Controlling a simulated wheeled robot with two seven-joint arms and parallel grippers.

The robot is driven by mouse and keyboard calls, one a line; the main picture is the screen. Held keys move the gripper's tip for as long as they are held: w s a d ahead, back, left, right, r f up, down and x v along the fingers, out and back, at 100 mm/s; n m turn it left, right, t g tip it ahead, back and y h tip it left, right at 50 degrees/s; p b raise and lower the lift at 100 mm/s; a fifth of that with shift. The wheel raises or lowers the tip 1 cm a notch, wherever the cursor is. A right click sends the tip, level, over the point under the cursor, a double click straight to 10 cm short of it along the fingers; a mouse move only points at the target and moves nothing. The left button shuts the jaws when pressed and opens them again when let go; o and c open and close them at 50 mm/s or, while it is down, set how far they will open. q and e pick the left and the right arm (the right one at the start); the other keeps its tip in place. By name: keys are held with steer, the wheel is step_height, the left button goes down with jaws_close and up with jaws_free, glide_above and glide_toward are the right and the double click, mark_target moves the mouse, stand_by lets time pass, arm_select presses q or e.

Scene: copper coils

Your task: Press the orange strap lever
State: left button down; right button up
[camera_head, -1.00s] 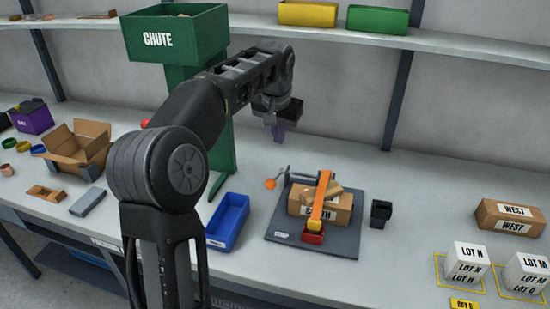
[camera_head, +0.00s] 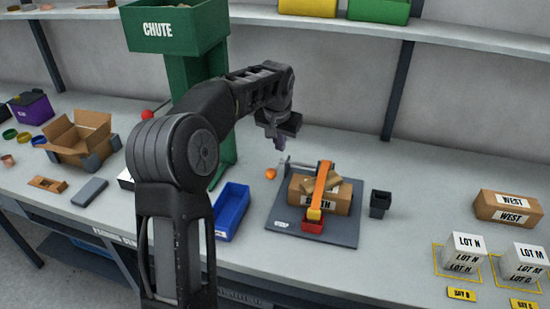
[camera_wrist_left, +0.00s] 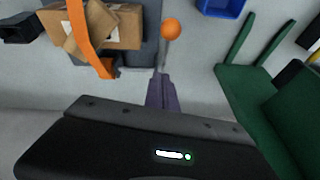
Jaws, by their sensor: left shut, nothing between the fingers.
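The strap lever is a grey rod with an orange ball knob (camera_head: 271,174) at the back left of a dark board (camera_head: 345,236). The knob also shows in the wrist view (camera_wrist_left: 171,28), with the rod running down from it. An orange strap (camera_head: 319,185) crosses a cardboard box (camera_head: 339,203) on the board. My left gripper (camera_head: 280,145), with purple fingers, is shut and empty above and behind the lever. In the wrist view its fingertips (camera_wrist_left: 161,78) overlap the rod's lower end; I cannot tell whether they touch. My right gripper is out of view.
A green chute stand (camera_head: 190,75) rises left of my gripper. A blue bin (camera_head: 232,211) stands left of the board and a small black cup (camera_head: 380,204) right of it. Labelled white boxes (camera_head: 465,252) stand at right. The table behind the board is clear.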

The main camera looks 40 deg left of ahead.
mark_target(277, 167)
arm_select(q)
steer(key=s+f, duration=0.1)
steer(key=f, duration=0.2)
steer(key=s+f+p, duration=0.1)
steer(key=shift+s+d+f, duration=0.1)
steer(key=shift+s+f, duration=0.05)
steer(key=shift+s, duration=0.15)
